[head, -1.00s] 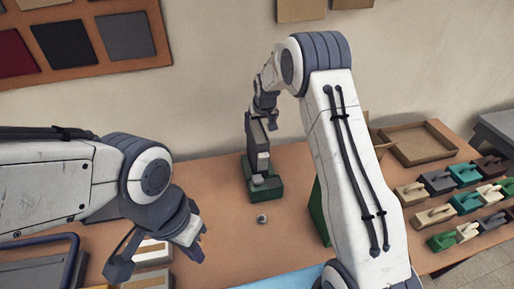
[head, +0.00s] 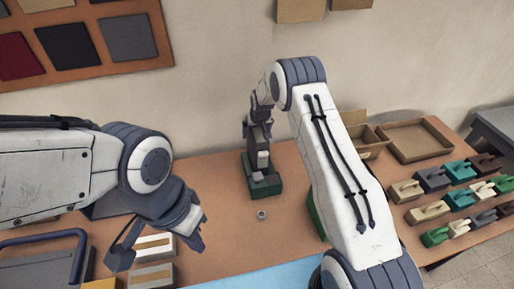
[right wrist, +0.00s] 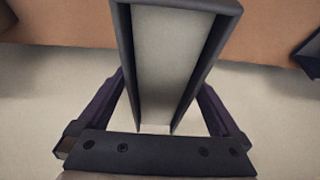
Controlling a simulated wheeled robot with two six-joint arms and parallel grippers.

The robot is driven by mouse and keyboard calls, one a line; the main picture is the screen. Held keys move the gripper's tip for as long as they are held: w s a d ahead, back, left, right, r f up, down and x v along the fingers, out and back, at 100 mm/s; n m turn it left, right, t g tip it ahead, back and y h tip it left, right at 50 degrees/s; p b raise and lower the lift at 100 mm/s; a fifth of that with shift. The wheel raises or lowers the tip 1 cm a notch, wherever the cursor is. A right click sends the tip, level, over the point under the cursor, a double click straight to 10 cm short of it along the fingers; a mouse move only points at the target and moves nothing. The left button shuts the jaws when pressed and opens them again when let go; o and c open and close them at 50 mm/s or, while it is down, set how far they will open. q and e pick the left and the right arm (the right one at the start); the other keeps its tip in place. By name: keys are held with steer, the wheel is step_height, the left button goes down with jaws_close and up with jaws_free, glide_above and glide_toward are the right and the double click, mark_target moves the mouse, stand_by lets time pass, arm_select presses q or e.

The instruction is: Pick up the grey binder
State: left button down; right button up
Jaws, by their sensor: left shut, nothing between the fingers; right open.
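In the right wrist view a dark grey, channel-shaped thing with a pale inside, which looks like the grey binder (right wrist: 172,60), stands between my right gripper's fingers (right wrist: 160,115). The fingers are apart, one on each side; I cannot tell whether they touch it. In the head view my right wrist hangs at the back of the table, over a green base (head: 264,187). Grey upright parts there overlap, so I cannot separate gripper from binder. My left gripper (head: 160,250) is shut and empty at the front left, beside pale boxes (head: 152,275).
A small round metal thing (head: 262,215) lies in front of the green base. An open cardboard tray (head: 415,143) stands at the back right, with several coloured handled blocks (head: 462,200) in rows before it. A blue mat (head: 265,276) lies at the front. The table's middle is mostly clear.

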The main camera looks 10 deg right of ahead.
steer(key=shift+f+b, duration=0.25)
steer(key=shift+b, duration=0.15)
stand_by(0.4)
jaws_close()
